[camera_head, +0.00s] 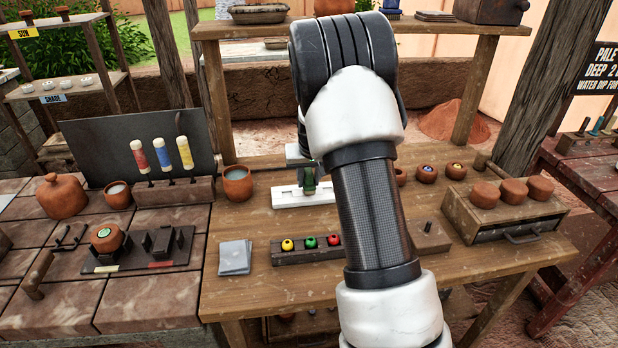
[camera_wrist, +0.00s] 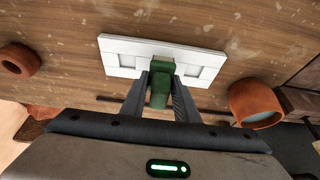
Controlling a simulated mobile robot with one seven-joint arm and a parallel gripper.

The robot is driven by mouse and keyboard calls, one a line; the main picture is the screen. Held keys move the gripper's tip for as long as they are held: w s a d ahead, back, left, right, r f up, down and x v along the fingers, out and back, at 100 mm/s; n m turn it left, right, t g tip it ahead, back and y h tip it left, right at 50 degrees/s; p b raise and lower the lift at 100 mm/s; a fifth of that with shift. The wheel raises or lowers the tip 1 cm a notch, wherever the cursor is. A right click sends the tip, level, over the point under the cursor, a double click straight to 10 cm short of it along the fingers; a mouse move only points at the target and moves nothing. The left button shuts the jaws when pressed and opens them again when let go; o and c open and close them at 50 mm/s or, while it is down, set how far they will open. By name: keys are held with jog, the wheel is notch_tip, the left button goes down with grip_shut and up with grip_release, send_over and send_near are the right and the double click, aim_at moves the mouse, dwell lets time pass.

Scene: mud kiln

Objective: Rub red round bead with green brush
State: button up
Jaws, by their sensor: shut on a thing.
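The green brush (camera_wrist: 160,84) is between the two fingers of my gripper (camera_wrist: 160,92), which is shut on it. It is over the middle of a white holder (camera_wrist: 125,48) with a recess on either side. I cannot tell whether the brush still touches the holder. In the head view, the brush (camera_head: 310,180) and the white holder (camera_head: 287,198) show left of my arm, which partly hides them. The red round bead (camera_head: 333,240) sits at the right of a dark wooden rack (camera_head: 290,258), nearer than the holder.
A yellow bead (camera_head: 287,244) and a green bead (camera_head: 310,242) share the rack. A clay cup (camera_head: 238,184) stands left of the holder. A grey cloth stack (camera_head: 235,257) lies left of the rack. A drawer box (camera_head: 500,215) with clay lumps stands right.

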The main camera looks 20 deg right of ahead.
jog(key=shift+w+r+p, duration=0.15)
jog(key=shift+r+p, duration=0.75)
jog(key=shift+r, duration=1.05)
jog(key=shift+w+r+p, duration=0.1)
jog(key=shift+r+p, duration=0.8)
jog(key=shift+r, duration=1)
jog(key=shift+d, duration=0.1)
